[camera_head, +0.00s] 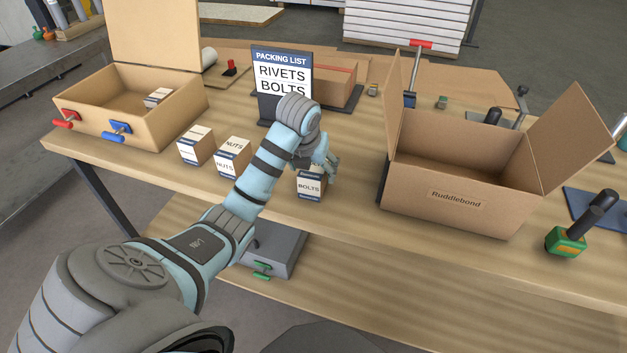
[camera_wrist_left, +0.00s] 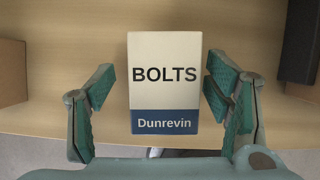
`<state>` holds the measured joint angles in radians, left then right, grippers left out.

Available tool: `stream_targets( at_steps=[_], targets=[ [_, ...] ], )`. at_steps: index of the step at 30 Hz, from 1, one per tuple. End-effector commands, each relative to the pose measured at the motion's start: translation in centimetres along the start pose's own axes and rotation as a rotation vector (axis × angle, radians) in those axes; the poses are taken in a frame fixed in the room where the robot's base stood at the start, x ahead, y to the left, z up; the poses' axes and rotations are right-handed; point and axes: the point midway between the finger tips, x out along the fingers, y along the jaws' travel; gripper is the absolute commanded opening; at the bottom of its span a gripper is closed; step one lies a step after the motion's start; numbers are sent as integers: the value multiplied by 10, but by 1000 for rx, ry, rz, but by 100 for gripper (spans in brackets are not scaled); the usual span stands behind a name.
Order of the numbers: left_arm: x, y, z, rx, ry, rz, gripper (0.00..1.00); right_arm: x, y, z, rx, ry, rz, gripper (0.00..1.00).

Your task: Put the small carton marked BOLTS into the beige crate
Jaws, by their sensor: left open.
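The small carton marked BOLTS (camera_head: 311,188), cream with a dark blue band, stands upright near the table's front edge. In the left wrist view the BOLTS carton (camera_wrist_left: 164,50) lies between the two green-padded fingers, with a gap on each side. My left gripper (camera_head: 322,163) is open, pointing down at the carton, and not holding it. The beige crate (camera_head: 155,125) stands at the table's left with its lid raised, a red and a blue latch on its front, and one small carton (camera_head: 158,96) inside. My right gripper is not in view.
Cartons marked NUTS (camera_head: 233,158) and another small carton (camera_head: 195,146) stand between crate and gripper. A packing list sign (camera_head: 281,75) reads RIVETS, BOLTS.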

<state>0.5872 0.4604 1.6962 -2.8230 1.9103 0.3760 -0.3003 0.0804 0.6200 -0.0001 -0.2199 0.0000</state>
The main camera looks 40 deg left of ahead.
Motion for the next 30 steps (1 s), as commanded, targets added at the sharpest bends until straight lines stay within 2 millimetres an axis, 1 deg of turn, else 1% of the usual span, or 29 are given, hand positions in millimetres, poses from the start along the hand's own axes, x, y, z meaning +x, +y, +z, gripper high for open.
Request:
stream_targets(
  at_steps=[1,4,6,11,12,14,24,25,30],
  targets=[
    [10,-3,-1,0,5,-2,72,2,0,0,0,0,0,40],
    [27,-3,0,-1,3,0,72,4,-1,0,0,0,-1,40],
    [31,-3,0,1,1,-1,72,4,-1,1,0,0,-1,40],
    [31,-3,0,1,0,-1,72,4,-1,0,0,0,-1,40],
    [31,-3,0,1,0,-1,68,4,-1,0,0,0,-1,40],
    [31,-3,0,1,0,-1,59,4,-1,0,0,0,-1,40],
    [30,-3,1,1,-1,-2,4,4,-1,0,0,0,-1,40],
    [30,-3,1,1,-1,-2,2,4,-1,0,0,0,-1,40],
    [30,-3,1,1,-1,-2,2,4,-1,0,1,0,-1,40]
  ],
)
